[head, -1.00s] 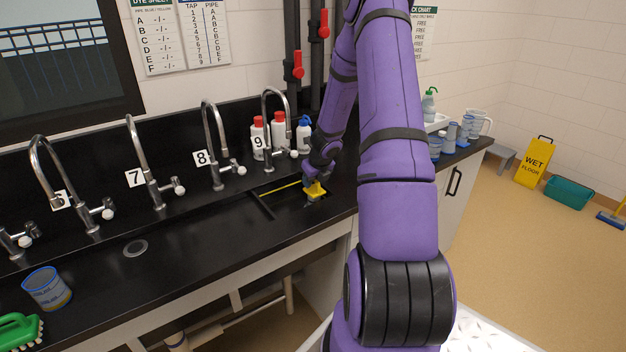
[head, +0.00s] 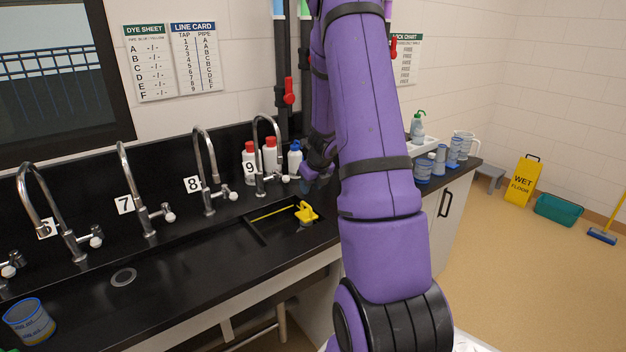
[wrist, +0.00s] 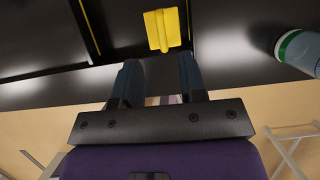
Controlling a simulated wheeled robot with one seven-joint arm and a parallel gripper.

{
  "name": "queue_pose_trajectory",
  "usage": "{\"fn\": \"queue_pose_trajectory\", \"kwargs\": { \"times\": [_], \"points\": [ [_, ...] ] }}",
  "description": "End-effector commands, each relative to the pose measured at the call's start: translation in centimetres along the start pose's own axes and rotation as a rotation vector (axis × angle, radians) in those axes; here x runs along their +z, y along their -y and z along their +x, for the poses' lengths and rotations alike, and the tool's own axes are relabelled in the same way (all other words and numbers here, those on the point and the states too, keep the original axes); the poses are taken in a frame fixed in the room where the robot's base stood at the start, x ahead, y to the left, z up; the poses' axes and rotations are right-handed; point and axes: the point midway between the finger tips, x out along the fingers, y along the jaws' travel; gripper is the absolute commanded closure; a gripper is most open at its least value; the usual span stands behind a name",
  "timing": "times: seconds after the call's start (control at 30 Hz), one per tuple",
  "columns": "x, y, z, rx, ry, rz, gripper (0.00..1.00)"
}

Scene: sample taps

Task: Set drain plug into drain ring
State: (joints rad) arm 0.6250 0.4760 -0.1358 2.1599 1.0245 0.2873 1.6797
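The yellow drain plug (head: 306,212) with a raised grip sits in the recessed black trough near tap 9. It also shows in the wrist view (wrist: 163,30), beyond my fingertips. My gripper (head: 309,184) is partly hidden by my arm and is above and behind the plug. In the wrist view, my gripper (wrist: 159,68) has its two fingers apart with nothing between them. Any drain ring under the plug is hidden, so I cannot tell whether the plug is seated. A round grey drain fitting (head: 123,277) shows in the counter to the left.
Tap 9 (head: 268,150) and several bottles (head: 271,155) stand behind the trough. Blue-banded cups (head: 438,160) stand at the right end of the counter. A cup (head: 28,320) stands at the left. A green-banded white container (wrist: 300,50) is right of my fingers.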

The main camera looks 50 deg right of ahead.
Motion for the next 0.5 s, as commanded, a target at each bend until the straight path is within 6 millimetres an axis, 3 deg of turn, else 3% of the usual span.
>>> {"fn": "queue_pose_trajectory", "kwargs": {
  "times": [0.1,0.33,0.5],
  "points": [
    [0.1,0.0,-1.6,-0.001,0.002,-0.003,0.62],
    [0.3,-0.5,-3.3,0.006,0.006,-0.033,0.62],
    [1.9,-4.7,-7.0,0.053,0.046,-0.295,0.62]
  ]
}}
